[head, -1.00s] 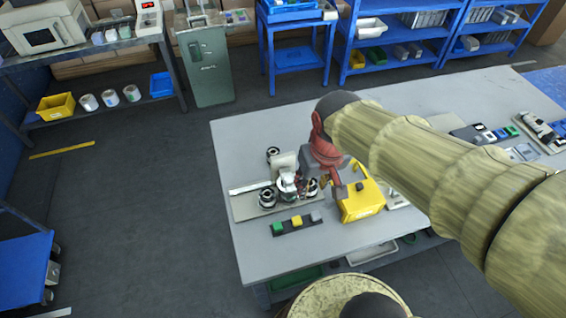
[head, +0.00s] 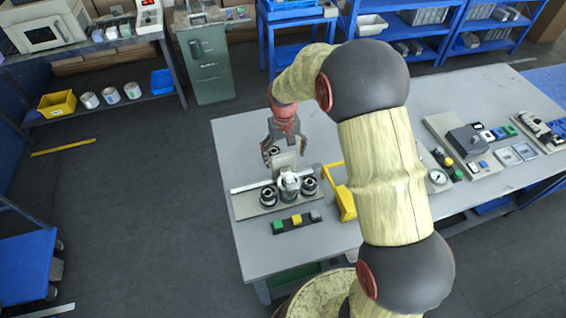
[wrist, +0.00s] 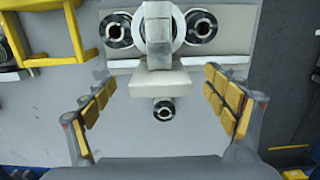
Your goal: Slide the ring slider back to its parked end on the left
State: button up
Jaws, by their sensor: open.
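The wrapper unit stands on a grey base plate (head: 246,208) near the table's left end. A pale upright block with a white ring-shaped part (head: 289,182) sits in its middle, between two dark rollers; I take this as the ring slider, but cannot be sure. In the wrist view the grey block (wrist: 158,35) stands before the white ring, with a pale block (wrist: 160,82) nearer me. A white rail strip (head: 250,186) runs left to right. My gripper (head: 284,150) is open at the unit's far side, its fingers (wrist: 163,97) spread either side of the pale block, seemingly not touching.
A small dark roller (wrist: 163,110) lies between my fingers in the wrist view. A yellow frame (head: 345,202) stands right of the unit, partly behind my arm. A button strip (head: 297,222) lies in front. The table left of the unit is clear.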

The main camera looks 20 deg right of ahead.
aim_at(283, 163)
jog(key=shift+w+r, duration=0.5)
jog(key=shift+w, duration=0.15)
jog(key=shift+w+f+t, duration=0.1)
jog(key=shift+w+t, duration=0.05)
jog(key=shift+t, duration=0.15)
notch_tip(283, 163, down, 7)
jog(key=shift+f+b, duration=0.2)
jog(key=shift+b, duration=0.35)
jog(key=shift+c, duration=0.7)
jog(key=c, duration=1.5)
jog(key=shift+c, duration=0.3)
